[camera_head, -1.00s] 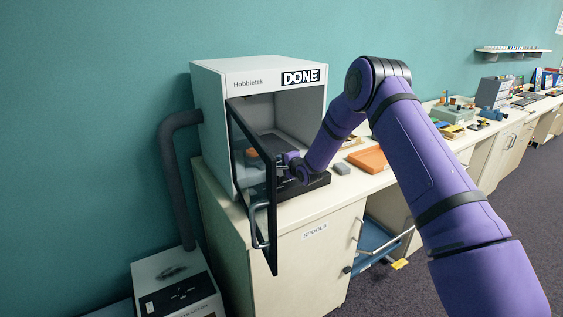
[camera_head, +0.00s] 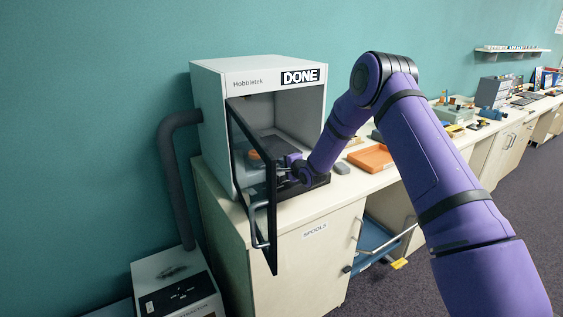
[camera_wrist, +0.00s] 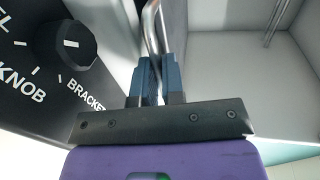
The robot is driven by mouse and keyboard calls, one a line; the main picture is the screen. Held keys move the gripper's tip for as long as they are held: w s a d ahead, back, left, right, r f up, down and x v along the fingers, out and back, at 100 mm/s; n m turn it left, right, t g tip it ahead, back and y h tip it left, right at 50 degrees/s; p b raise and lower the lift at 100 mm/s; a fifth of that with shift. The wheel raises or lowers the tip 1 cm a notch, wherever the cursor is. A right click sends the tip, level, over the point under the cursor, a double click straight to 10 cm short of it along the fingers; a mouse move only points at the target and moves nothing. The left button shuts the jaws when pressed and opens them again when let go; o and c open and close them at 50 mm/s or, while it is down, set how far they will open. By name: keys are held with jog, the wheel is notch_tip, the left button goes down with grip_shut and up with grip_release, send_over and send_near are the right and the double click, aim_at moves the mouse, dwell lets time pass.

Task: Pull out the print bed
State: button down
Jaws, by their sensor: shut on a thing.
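The white printer cabinet (camera_head: 222,130) stands on the counter with its dark-framed door (camera_head: 262,215) swung open. A dark print bed (camera_head: 276,143) lies inside, with an orange piece (camera_head: 254,154) partly visible behind the door frame. My gripper (camera_head: 284,171) is at the open front, just right of the door. In the wrist view, its blue fingers (camera_wrist: 156,78) are shut on a bent metal bar handle (camera_wrist: 152,30). How the handle joins the bed is hidden.
A dark panel with a knob (camera_wrist: 66,46) is beside my fingers. An orange tray (camera_head: 370,158) and a small grey block (camera_head: 341,168) lie on the counter (camera_head: 300,215) to the right. A pipe (camera_head: 173,180) runs down left of the printer.

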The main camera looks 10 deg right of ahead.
jog(key=f+v, duration=0.3)
jog(key=v, duration=1.2)
jog(key=shift+s+d, duration=0.25)
jog(key=shift+s, duration=0.3)
jog(key=shift+f, duration=0.1)
jog(key=c, duration=1.5)
grip_release()
jog(key=v, duration=1)
jog(key=shift+s+d, duration=0.1)
jog(key=shift+s, duration=0.25)
